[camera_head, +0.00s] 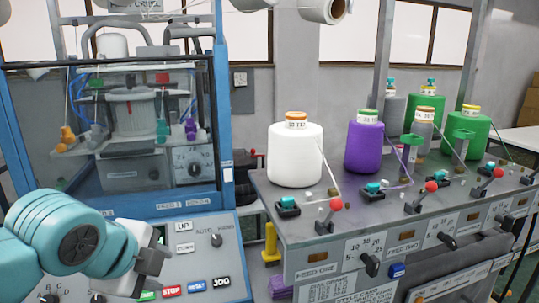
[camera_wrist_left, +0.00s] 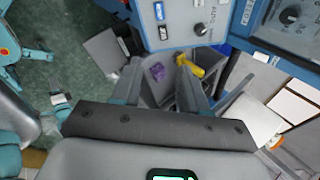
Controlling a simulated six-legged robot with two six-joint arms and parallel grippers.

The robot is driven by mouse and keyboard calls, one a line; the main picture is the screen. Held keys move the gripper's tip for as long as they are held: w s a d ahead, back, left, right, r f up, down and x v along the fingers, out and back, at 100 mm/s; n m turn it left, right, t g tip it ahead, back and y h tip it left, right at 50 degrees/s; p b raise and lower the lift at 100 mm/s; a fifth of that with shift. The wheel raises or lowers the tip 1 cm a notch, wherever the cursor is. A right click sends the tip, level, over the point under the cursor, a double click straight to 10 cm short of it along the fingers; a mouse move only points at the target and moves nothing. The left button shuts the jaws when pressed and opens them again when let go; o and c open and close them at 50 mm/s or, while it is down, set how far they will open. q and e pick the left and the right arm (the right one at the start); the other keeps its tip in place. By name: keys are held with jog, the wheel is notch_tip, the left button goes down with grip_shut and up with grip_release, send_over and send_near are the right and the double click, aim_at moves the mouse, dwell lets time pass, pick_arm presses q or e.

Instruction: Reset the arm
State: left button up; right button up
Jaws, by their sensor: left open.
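My left arm is teal and comes in at the lower left of the head view. Its gripper (camera_head: 152,262) is in front of the blue machine's button panel (camera_head: 190,262) and covers part of it. In the left wrist view the two grey fingers of this gripper (camera_wrist_left: 158,88) stand apart with nothing held between them. Beyond the fingers, a purple item (camera_wrist_left: 156,72) and a yellow item (camera_wrist_left: 188,66) lie lower down. My right gripper is in neither view.
A blue-framed machine (camera_head: 222,110) stands at the left. A grey bench (camera_head: 350,232) at the right carries a white cone (camera_head: 295,157), a purple cone (camera_head: 364,148), green cones and several red-knobbed levers. Below its left end are a yellow item (camera_head: 271,243) and a purple item (camera_head: 281,288).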

pick_arm(q)
jog(key=d+f+n+g+h, duration=0.1)
jog(key=d+f+n+g, duration=0.3)
jog(key=f, duration=1.2)
jog(key=d+f+n+h, duration=0.15)
jog(key=f+n, duration=0.35)
jog(key=f, duration=1.1)
jog(key=s+d+f+n+g, duration=0.1)
jog(key=s+f+n+g, duration=0.2)
jog(key=s+f+n, duration=1)
jog(key=s+f, duration=0.5)
jog(key=shift+s+f, duration=0.25)
